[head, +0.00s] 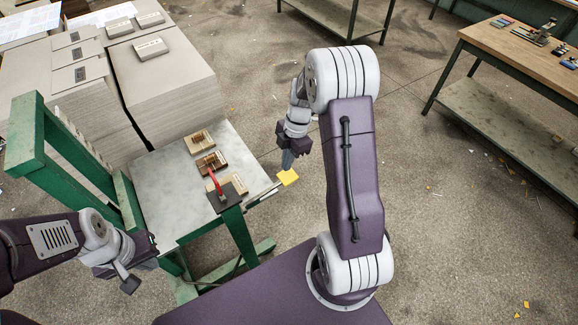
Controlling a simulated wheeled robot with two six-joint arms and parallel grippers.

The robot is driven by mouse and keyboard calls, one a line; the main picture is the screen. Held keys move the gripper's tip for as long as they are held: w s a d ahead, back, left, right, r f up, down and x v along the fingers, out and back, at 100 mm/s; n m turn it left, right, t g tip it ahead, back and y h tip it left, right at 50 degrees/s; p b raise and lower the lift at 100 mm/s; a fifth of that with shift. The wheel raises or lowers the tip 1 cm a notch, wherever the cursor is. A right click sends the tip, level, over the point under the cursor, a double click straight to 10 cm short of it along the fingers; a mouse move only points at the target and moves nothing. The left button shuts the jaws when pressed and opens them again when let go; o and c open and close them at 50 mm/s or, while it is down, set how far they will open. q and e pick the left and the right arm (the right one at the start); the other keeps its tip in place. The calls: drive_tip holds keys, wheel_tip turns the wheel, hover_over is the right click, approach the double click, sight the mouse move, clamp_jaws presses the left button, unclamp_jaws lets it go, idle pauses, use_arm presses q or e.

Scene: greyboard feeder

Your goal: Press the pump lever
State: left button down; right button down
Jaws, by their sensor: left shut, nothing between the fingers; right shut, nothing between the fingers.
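A yellow pad (288,177) sits at the end of a thin bar at the table's right edge. A red lever (215,181) rises tilted from a dark plate (233,190) near the table's front right corner. No label shows which one is the pump lever. My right gripper (287,161) is shut and empty, pointing down just above the yellow pad; I cannot tell whether it touches it. My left gripper (130,285) is shut and empty at the lower left, in front of the table and away from both levers.
The small table (160,190) has a green frame and carries wooden blocks (197,142) behind the red lever. Tall stacks of grey board (180,85) stand behind it. A workbench (520,60) with tools is at the far right. The floor between is mostly clear.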

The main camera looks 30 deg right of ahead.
sight(289, 174)
drive_tip(key=shift+d+f+p, duration=0.15)
drive_tip(key=shift+d+f, duration=0.05)
drive_tip(key=shift+f, duration=0.75)
drive_tip(key=shift+d+f+p, duration=0.15)
drive_tip(key=shift+d+f, duration=0.05)
drive_tip(key=shift+f, duration=0.7)
drive_tip(key=shift+d+f+b, duration=0.2)
drive_tip(key=shift+f+b, duration=0.45)
drive_tip(key=shift+b, duration=0.15)
drive_tip(key=d+b+x, duration=0.2)
drive_tip(key=b+x, duration=0.8)
drive_tip(key=b, duration=0.1)
drive_tip(key=shift+d+f, duration=0.45)
drive_tip(key=shift+f, duration=0.05)
drive_tip(key=shift+s+f, duration=0.1)
